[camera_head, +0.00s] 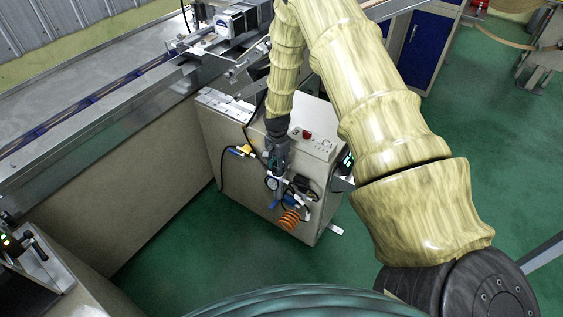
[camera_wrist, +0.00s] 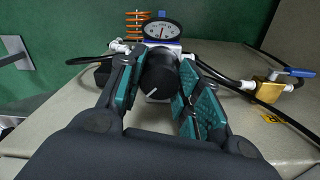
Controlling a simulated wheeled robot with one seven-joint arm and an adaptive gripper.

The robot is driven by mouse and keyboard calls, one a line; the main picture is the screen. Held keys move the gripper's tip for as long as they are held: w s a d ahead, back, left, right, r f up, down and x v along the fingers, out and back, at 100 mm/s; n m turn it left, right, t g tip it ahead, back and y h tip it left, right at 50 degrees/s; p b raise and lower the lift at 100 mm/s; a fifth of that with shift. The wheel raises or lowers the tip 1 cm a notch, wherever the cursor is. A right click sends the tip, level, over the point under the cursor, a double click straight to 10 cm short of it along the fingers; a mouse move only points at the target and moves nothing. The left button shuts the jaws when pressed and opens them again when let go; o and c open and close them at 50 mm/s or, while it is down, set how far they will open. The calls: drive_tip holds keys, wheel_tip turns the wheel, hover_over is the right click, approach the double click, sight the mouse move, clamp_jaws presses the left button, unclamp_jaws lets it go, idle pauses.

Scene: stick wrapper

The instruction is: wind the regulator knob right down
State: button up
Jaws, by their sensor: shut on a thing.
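The regulator knob (camera_wrist: 157,78) is a black round knob with a white mark on its face. It sits between my gripper's (camera_wrist: 158,92) two teal-padded fingers, which are shut on it from either side. A round white pressure gauge (camera_wrist: 162,31) with a red needle stands just beyond the knob, on the regulator body. The knob is hidden there by the gripper.
An orange coiled hose (camera_wrist: 138,25) is beyond the regulator, left of the gauge. A brass valve with a blue lever (camera_wrist: 290,71) and black hoses lie to the right. The grey cabinet (camera_head: 227,143) carries this; a conveyor (camera_head: 90,105) runs at the left. Green floor is open at right.

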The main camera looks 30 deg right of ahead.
drive_tip(key=shift+w+d+r, duration=0.2)
drive_tip(key=shift+w+r, duration=0.15)
drive_tip(key=shift+w, duration=0.15)
idle(0.5)
drive_tip(key=o, duration=1)
drive_tip(key=shift+o, duration=0.2)
drive_tip(key=shift+s+f, duration=0.15)
drive_tip(key=shift+s, duration=0.1)
wheel_tip(320, 180, up, 12)
